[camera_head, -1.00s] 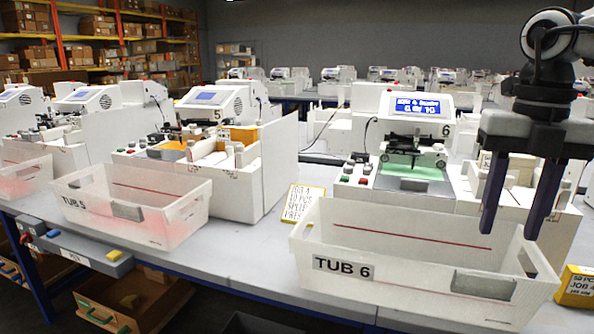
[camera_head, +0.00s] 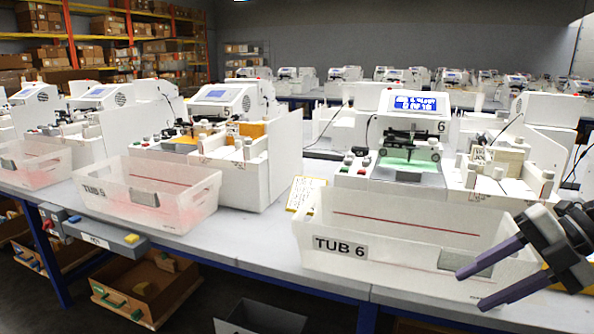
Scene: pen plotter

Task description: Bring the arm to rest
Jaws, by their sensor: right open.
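My right gripper (camera_head: 470,290) is at the lower right. Its two dark purple fingers are spread apart with nothing between them, and they point left. The fingers are in front of the right end of the tub marked TUB 6 (camera_head: 345,265) in the picture; whether they touch it I cannot tell. My right arm is mostly out of frame at the right edge. My left gripper does not show.
Plotter 6 (camera_head: 408,172), with a lit blue screen, stands behind TUB 6. TUB 5 (camera_head: 175,212) and plotter 5 (camera_head: 225,100) are to the left.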

